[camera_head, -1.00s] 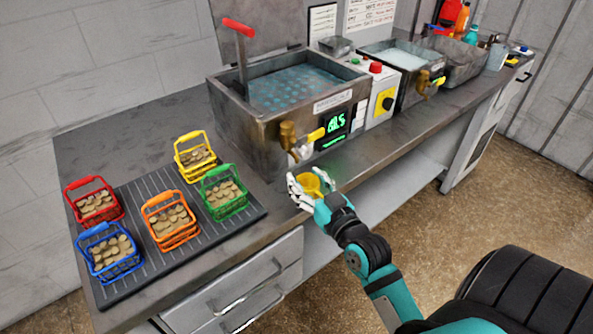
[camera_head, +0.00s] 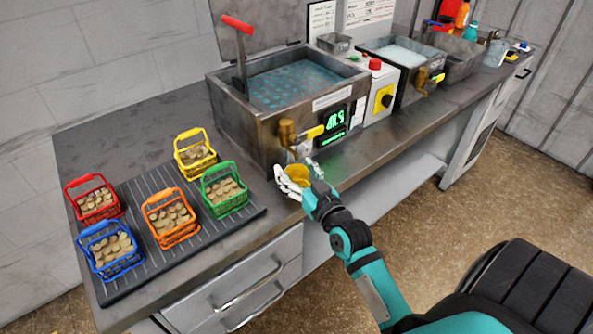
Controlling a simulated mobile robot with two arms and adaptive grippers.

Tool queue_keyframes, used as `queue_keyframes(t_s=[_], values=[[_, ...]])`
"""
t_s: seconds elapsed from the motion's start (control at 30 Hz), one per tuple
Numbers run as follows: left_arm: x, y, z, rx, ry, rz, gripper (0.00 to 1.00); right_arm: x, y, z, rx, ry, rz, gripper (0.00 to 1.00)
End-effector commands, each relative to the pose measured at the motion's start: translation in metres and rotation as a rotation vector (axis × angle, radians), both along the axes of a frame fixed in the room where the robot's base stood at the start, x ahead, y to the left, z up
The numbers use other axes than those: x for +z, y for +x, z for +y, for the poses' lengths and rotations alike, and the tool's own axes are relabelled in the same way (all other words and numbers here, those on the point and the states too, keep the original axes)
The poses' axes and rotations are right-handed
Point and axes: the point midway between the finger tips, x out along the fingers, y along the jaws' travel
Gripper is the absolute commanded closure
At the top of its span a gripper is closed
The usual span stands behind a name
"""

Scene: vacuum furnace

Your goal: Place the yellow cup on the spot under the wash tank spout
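The yellow cup (camera_head: 298,175) sits between the white fingers of my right gripper (camera_head: 300,178), which are closed around it. They hold it by the counter's front edge, just below and in front of the brass spout (camera_head: 287,133) with a yellow handle on the large metal tank (camera_head: 245,135). The fingers partly hide the cup, and I cannot tell whether its base touches the counter. A second tank (camera_head: 408,85) with pale suds has its own brass and yellow tap (camera_head: 424,82). No label readable here tells which is the wash tank. My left gripper is out of view.
Several coloured baskets of round pieces, such as the green basket (camera_head: 224,188), stand on a ribbed dark mat (camera_head: 190,240) at left. A control box (camera_head: 380,104) stands between the tanks. The counter strip in front of the tanks (camera_head: 400,130) is clear.

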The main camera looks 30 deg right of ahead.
Motion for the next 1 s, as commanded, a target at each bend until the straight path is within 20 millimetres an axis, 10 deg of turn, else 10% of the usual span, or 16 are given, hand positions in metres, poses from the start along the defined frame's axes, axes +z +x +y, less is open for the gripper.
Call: queue_keyframes(t_s=[0.47, 1.0], values=[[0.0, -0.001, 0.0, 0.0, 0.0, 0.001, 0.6, 0.001, -0.008, 0.001, 0.0, 0.0, 0.001, 0.25], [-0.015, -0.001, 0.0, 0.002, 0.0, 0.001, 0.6, 0.001, -0.109, 0.009, 0.001, -0.001, 0.002, 0.25]])
